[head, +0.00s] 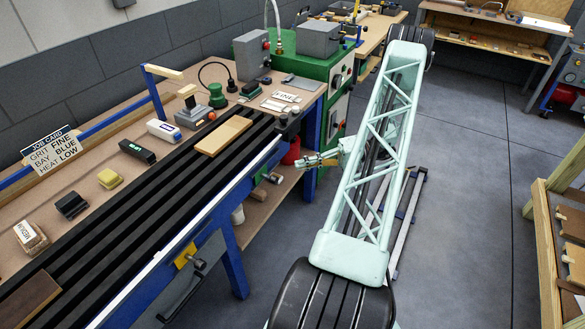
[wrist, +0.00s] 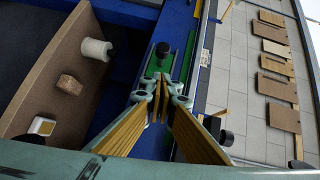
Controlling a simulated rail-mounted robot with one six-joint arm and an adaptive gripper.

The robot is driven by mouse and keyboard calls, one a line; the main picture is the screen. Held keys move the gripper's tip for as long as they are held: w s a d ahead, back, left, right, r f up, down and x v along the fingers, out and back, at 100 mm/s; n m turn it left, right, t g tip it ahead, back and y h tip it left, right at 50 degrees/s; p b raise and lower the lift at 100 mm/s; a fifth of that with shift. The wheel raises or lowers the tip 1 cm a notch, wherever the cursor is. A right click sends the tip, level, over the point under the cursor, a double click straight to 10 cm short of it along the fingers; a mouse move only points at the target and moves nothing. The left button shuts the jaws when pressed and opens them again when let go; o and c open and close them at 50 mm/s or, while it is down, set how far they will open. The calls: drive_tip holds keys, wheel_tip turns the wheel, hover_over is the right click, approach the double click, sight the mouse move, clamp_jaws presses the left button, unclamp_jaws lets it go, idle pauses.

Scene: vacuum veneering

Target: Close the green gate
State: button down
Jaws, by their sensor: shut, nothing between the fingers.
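My gripper (head: 306,162) has yellow-brown fingers and points left, towards the right end of the blue bench front. In the wrist view its fingertips (wrist: 158,90) are together with nothing between them. Just beyond them is a narrow green piece (wrist: 190,55), which looks like the green gate, against blue metal. A black knob (wrist: 163,48) stands beside it, close to the fingertips. I cannot tell whether the fingers touch the knob or how far open the gate is.
A yellow gate plate (head: 185,255) with a dark knob sits on the bench front. A wooden board (head: 223,135) lies on the black slats. A shelf (wrist: 40,88) holds a white spool (wrist: 96,49). A green machine (head: 285,66) stands behind; the floor (head: 470,220) at right is clear.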

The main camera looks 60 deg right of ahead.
drive_tip(key=shift+v, duration=2.75)
